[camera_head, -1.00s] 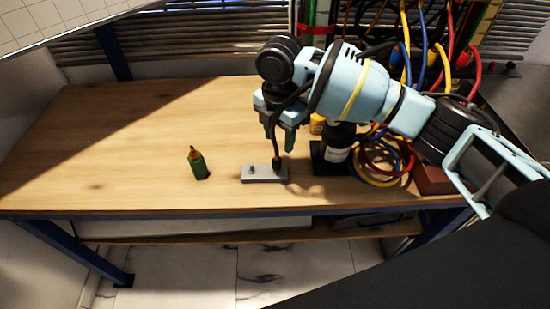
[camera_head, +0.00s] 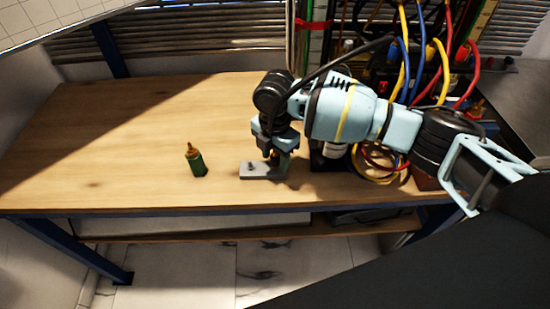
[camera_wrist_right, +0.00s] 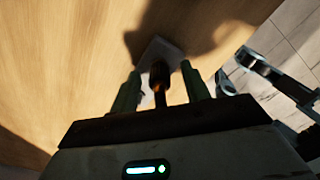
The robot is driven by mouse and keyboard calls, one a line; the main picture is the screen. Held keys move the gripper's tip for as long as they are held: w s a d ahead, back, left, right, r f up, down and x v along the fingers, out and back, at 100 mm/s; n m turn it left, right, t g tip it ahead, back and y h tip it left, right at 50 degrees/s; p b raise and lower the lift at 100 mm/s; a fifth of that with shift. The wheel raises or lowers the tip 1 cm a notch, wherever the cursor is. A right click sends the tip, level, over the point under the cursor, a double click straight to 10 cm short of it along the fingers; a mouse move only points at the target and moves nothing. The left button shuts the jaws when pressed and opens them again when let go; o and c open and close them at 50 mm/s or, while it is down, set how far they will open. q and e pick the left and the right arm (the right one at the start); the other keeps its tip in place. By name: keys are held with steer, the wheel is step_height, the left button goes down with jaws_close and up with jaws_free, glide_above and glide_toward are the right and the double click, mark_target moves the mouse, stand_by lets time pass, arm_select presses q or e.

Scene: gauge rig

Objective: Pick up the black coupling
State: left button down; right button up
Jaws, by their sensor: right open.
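The black coupling (camera_wrist_right: 158,73) stands at the right end of a small grey block (camera_head: 256,171) on the wooden table. My right gripper (camera_head: 274,155) is over that end of the block and hides most of the coupling in the head view. In the right wrist view, the two green fingers of my right gripper (camera_wrist_right: 161,90) stand on either side of the coupling, with a gap on both sides. The gripper is open and holds nothing. My left gripper is not in view.
A green bottle-shaped piece with a brass tip (camera_head: 195,161) stands left of the block. The left of the table (camera_head: 110,140) is clear.

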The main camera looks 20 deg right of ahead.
steer(key=shift+c, duration=0.2)
jaws_close()
step_height(320, 180, up, 10)
steer(key=shift+r+p, duration=0.1)
steer(key=shift+p, duration=0.2)
steer(key=s+d+m, duration=0.3)
steer(key=s+m, duration=0.5)
steer(key=m, duration=0.3)
steer(key=s+d+f+m, duration=0.1)
steer(key=s+d+m, duration=0.1)
steer(key=s+m, duration=0.6)
steer(key=m, duration=0.4)
steer(key=shift+s+d+f+m, duration=0.3)
steer(key=shift+s+d, duration=0.1)
steer(key=shift+d, duration=0.1)
